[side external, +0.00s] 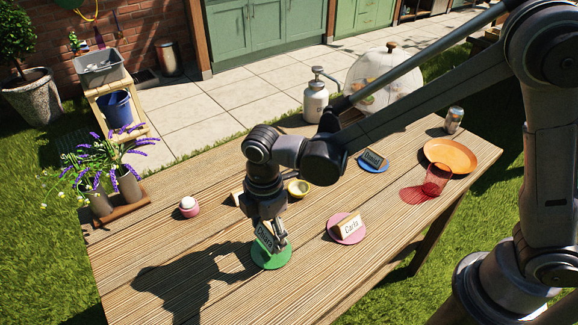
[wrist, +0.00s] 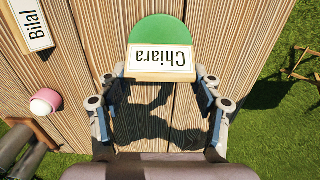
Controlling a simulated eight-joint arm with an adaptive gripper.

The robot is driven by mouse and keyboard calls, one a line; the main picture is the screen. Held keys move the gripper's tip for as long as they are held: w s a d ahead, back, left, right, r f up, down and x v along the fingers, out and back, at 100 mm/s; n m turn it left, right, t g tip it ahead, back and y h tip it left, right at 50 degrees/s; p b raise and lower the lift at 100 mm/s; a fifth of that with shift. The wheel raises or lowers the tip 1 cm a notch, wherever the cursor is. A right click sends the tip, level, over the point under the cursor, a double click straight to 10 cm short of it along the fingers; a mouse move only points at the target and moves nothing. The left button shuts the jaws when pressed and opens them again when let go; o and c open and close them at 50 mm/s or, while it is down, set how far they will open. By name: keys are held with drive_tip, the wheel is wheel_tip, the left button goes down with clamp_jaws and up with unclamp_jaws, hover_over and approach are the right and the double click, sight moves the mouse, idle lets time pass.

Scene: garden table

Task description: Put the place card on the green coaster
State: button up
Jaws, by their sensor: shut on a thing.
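The place card reading "Chiara" (side external: 264,237) is between the fingers of my gripper (side external: 274,241), which is shut on it. In the wrist view the card (wrist: 161,60) lies between the two fingertips (wrist: 159,78), its lettering upside down. The green coaster (side external: 271,258) is a flat disc on the wooden table, directly below the gripper. In the wrist view the coaster (wrist: 163,28) shows beyond the card, which covers part of it. I cannot tell whether the card touches the coaster.
A "Bilal" card (wrist: 28,25) lies nearby. A "Carla" card (side external: 348,228) stands on a pink coaster (side external: 338,238), and another card (side external: 373,158) on a blue coaster. A pink-and-white cup (side external: 188,206), lemon half (side external: 298,188) and red glass (side external: 436,180) are around. The front left is clear.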

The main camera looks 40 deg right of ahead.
sight(268, 243)
drive_tip(key=shift+a+f, duration=0.1)
drive_tip(key=shift+f, duration=2)
drive_tip(key=o, duration=1)
drive_tip(key=shift+f, duration=0.1)
drive_tip(key=shift+o, duration=0.2)
